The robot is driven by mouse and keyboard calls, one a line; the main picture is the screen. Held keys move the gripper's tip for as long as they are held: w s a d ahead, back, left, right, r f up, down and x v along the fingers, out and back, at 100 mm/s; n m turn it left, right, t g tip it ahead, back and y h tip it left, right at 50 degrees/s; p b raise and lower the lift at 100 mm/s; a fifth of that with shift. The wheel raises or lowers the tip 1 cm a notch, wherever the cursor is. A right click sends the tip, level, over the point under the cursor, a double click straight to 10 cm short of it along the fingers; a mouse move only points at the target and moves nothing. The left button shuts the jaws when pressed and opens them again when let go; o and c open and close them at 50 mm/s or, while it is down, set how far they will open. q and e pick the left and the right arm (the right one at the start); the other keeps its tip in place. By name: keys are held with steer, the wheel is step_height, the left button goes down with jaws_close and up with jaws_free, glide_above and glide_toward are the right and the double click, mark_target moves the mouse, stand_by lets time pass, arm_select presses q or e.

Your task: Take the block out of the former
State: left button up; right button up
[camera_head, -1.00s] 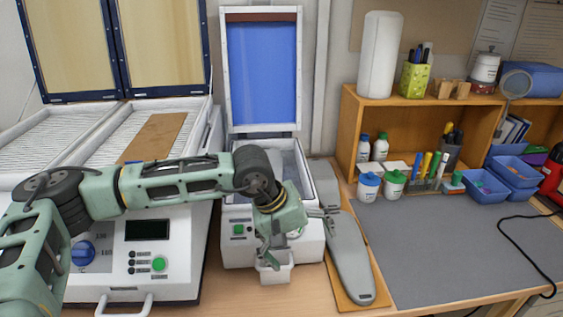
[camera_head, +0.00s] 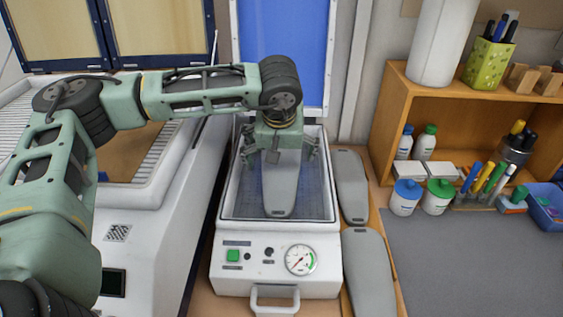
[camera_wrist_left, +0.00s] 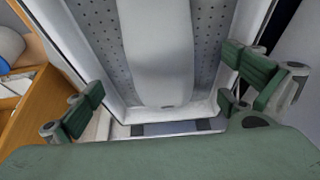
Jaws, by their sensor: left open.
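The block (camera_head: 281,190), a grey foot-shaped piece, lies in the open former (camera_head: 230,262), a white box with a green button and a gauge. The former's lid with a blue inner sheet (camera_head: 284,42) stands raised behind it. My left gripper (camera_head: 279,155) is above the block's far part, its fingers apart on either side. In the left wrist view the block (camera_wrist_left: 160,60) lies on the perforated bed (camera_wrist_left: 97,30), and the open fingers of my left gripper (camera_wrist_left: 165,103) are clear of it. The hand hides the block's far end in the head view. My right gripper is not in view.
Two more grey foot-shaped pieces (camera_head: 352,185) (camera_head: 368,275) lie on a wooden board right of the former. A larger white machine (camera_head: 150,235) stands close on the left. A wooden shelf (camera_head: 385,120) and bottles are at right. The grey mat (camera_head: 480,265) is largely clear.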

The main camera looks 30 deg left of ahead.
mark_target(281, 167)
arm_select(q)
steer(key=shift+p+x, duration=0.95)
steer(key=shift+x, duration=0.25)
steer(key=x, duration=0.3)
steer(key=shift+a+p, duration=0.15)
steer(key=shift+p, duration=0.2)
steer(key=shift+w+f, duration=0.15)
steer(key=shift+f, duration=0.2)
steer(key=c, duration=1.2)
steer(key=shift+r, duration=0.1)
steer(key=c, duration=0.5)
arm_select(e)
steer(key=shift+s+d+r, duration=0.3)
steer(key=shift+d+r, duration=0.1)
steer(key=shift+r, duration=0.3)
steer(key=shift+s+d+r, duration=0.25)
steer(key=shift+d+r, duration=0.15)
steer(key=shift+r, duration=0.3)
arm_select(q)
steer(key=shift+o, duration=0.2)
